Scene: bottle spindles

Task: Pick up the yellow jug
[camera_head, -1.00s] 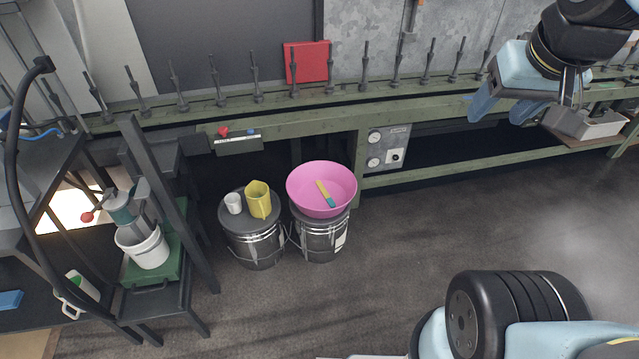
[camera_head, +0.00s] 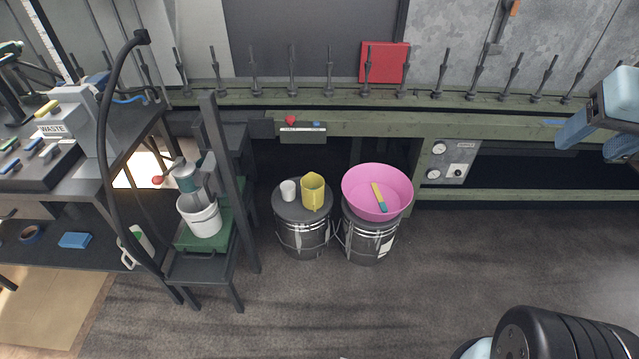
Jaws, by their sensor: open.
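The yellow jug (camera_head: 313,192) stands upright on the lid of a dark metal drum (camera_head: 303,238), below the green bench. A white cup (camera_head: 288,190) stands just left of it. A pink bowl (camera_head: 362,181) sits on a second drum (camera_head: 368,240) to its right. My gripper (camera_head: 591,149) is at the far right, well away from the jug and higher up, in front of the green bench. It is open and empty, and partly cut off by the picture's right edge.
A yellow-and-teal tool (camera_head: 379,196) lies in the pink bowl. The green bench (camera_head: 480,122) with several spindles runs across the back. A dark stand with a white bucket (camera_head: 202,217) is left of the drums. Floor (camera_head: 440,270) in front is clear.

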